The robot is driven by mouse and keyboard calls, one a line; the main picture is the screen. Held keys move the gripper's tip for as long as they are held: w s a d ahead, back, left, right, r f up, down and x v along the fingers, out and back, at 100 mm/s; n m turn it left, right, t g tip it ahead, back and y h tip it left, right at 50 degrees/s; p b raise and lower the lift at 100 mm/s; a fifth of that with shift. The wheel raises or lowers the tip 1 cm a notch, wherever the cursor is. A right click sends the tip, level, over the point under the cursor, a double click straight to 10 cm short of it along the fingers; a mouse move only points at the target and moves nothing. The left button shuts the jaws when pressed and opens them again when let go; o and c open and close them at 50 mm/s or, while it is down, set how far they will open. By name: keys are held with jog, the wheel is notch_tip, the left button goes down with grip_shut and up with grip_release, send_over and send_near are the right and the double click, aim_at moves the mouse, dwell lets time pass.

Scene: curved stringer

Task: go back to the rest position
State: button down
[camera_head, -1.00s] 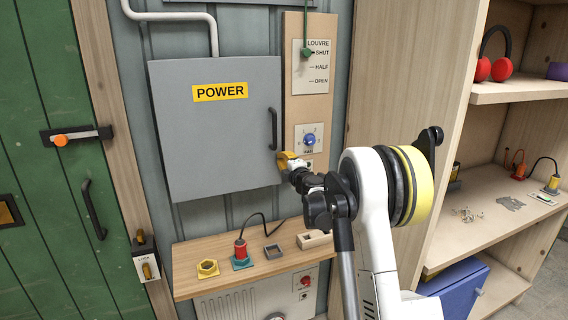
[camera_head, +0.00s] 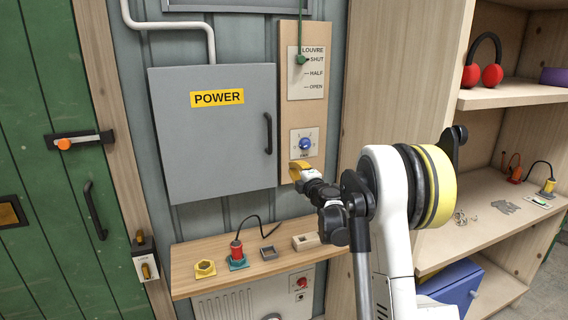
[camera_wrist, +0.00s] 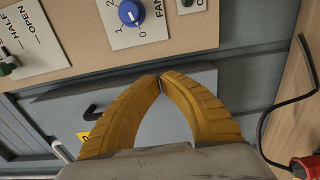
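My gripper (camera_head: 299,167) is in front of the wooden control panel, just below the blue fan knob (camera_head: 305,144) and right of the grey POWER cabinet (camera_head: 215,130). In the wrist view its yellow fingers (camera_wrist: 159,82) meet at the tips, with nothing between them. The fan knob also shows in the wrist view (camera_wrist: 131,13), apart from the fingers. The cabinet door is closed.
A wooden shelf (camera_head: 235,268) below holds a yellow nut-shaped piece (camera_head: 205,268), a red plug (camera_head: 237,250) with a black cable and small blocks. A shelving unit with red headphones (camera_head: 482,66) stands right. A green door (camera_head: 50,200) is left.

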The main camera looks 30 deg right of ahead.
jog(key=s+d, duration=0.1)
jog(key=s, duration=0.1)
jog(key=s+d+p, duration=0.1)
jog(key=d, duration=0.1)
jog(key=shift+s, duration=0.4)
jog(key=s+a+r+m+h, duration=0.3)
jog(key=r+m, duration=0.2)
jog(key=r, duration=0.4)
jog(key=s+a+r+m+g+h, duration=0.25)
jog(key=s+a+m, duration=0.4)
jog(key=s, duration=0.35)
jog(key=s+a+f+m+g+y, duration=0.1)
jog(key=s+a+f+g+y, duration=0.1)
jog(key=s+a+f, duration=0.3)
jog(key=s+a+f+m+g+y, duration=0.2)
jog(key=s+a+f, duration=0.4)
jog(key=s, duration=0.8)
jog(key=s+a+f+m+g+y, duration=0.2)
jog(key=s+a+f+g+y, duration=0.1)
jog(key=s+a, duration=0.6)
notch_tip(320, 180, down, 2)
jog(key=shift+s+a+f+g, duration=0.15)
jog(key=shift+s+a+g, duration=0.15)
jog(key=shift+g, duration=0.45)
jog(key=shift+m, duration=0.25)
